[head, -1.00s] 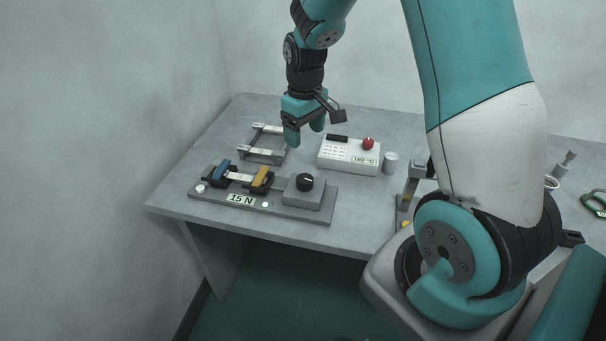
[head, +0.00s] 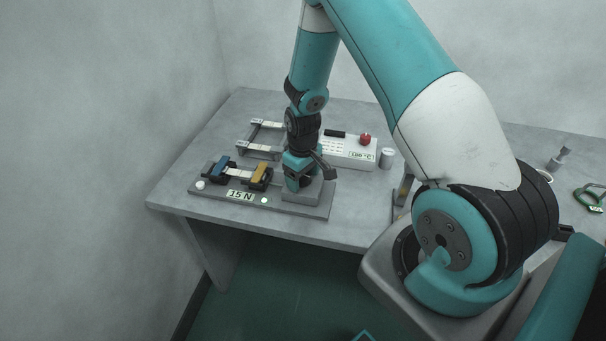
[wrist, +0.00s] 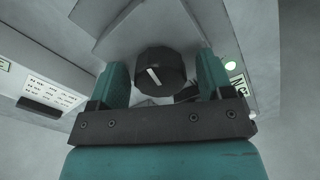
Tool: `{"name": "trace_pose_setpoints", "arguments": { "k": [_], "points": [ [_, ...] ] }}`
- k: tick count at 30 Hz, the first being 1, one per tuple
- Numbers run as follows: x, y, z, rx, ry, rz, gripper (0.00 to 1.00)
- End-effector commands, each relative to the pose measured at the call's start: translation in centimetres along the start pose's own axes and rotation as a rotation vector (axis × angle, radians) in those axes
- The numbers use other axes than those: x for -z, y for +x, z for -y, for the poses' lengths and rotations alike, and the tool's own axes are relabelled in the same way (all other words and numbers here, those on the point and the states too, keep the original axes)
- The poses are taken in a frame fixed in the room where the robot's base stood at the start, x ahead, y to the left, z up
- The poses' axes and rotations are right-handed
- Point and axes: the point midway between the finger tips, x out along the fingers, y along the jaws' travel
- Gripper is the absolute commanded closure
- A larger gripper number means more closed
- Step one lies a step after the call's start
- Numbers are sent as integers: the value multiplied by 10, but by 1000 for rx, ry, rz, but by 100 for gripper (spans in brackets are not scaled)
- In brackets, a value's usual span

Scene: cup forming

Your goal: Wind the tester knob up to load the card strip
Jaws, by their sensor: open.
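The black tester knob (wrist: 160,72), with a white pointer line, sits between the two teal fingers of my gripper (wrist: 160,82) in the wrist view. The fingers stand open, with gaps to the knob on both sides. In the head view my gripper (head: 298,184) is down over the knob's grey block and mostly hides the knob. The tester base (head: 310,212) carries a blue clamp (head: 221,163) and a yellow clamp (head: 261,172). The pale card strip (head: 238,174) lies between the clamps. The tester label (head: 240,195) reads 15 N, and a small pale-green lamp (head: 264,200) is beside it.
A white control box (head: 352,152) with a red button (head: 365,139) stands behind my gripper. A metal frame (head: 262,138) stands behind the clamps. A small grey cylinder (head: 387,158) is right of the box. The table's front left is clear.

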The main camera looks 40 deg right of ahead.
Motion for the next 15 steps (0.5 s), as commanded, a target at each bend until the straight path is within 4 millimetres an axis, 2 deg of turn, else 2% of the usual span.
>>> {"name": "trace_pose_setpoints", "arguments": {
  "k": [4, 9, 11, 15],
  "points": [
    [0, 0, 0, 0, 0, 0, 27],
    [0, 0, 0, 0, 0, 0, 66],
    [0, 0, 0, 0, 0, 0, 76],
    [0, 0, 0, 0, 4, 0, 76]
  ]
}}
